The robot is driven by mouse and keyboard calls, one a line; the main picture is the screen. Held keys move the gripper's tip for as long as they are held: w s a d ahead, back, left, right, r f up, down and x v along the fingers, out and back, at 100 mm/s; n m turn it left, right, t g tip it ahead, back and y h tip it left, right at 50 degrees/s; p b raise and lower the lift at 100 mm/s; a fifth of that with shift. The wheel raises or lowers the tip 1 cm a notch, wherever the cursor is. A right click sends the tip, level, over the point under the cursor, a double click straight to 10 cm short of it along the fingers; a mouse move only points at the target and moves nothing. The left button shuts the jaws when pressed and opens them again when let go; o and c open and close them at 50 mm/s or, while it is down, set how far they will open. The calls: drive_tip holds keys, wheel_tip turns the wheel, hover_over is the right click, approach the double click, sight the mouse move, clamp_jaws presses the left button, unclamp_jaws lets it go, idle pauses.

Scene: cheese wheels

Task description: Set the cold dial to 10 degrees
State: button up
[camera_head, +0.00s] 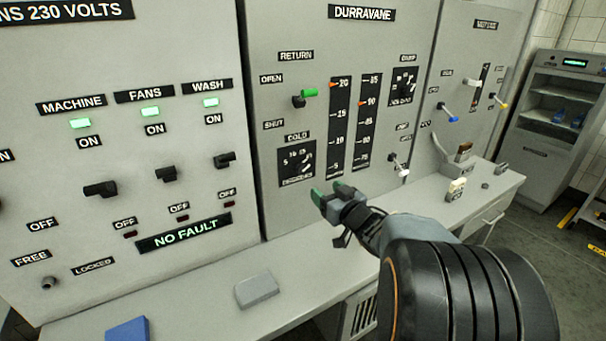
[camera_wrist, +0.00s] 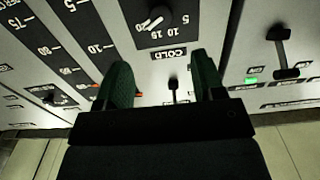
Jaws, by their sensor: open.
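The cold dial (camera_head: 297,162) is a dark knob on a square black plate on the middle panel, under the COLD label and below the RETURN lever. In the wrist view the dial (camera_wrist: 152,18) is upside down at the top edge, partly cut off, with 5, 10 and 15 around it. A pale mark on the knob seems to point beyond 15, but its exact reading is unclear. My gripper (camera_head: 328,191) has green fingertips, is open and empty, and is apart from the dial, to its lower right. In the wrist view my gripper's fingers (camera_wrist: 162,66) straddle the COLD label.
Two vertical gauges (camera_head: 339,125) with red pointers stand right of the dial. The green-tipped RETURN lever (camera_head: 305,96) sticks out above it. Switches for machine, fans and wash (camera_head: 166,174) are on the left panel. A grey block (camera_head: 257,289) lies on the ledge below.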

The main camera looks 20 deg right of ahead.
sight(303, 171)
drive_tip(key=w, duration=0.4)
drive_tip(key=w+a+p, duration=0.1)
drive_tip(key=w, duration=0.7)
drive_tip(key=shift+w+a+p, duration=0.2)
drive_tip(key=shift+a+p, duration=0.05)
drive_tip(key=shift+p, duration=0.15)
drive_tip(key=c, duration=0.9)
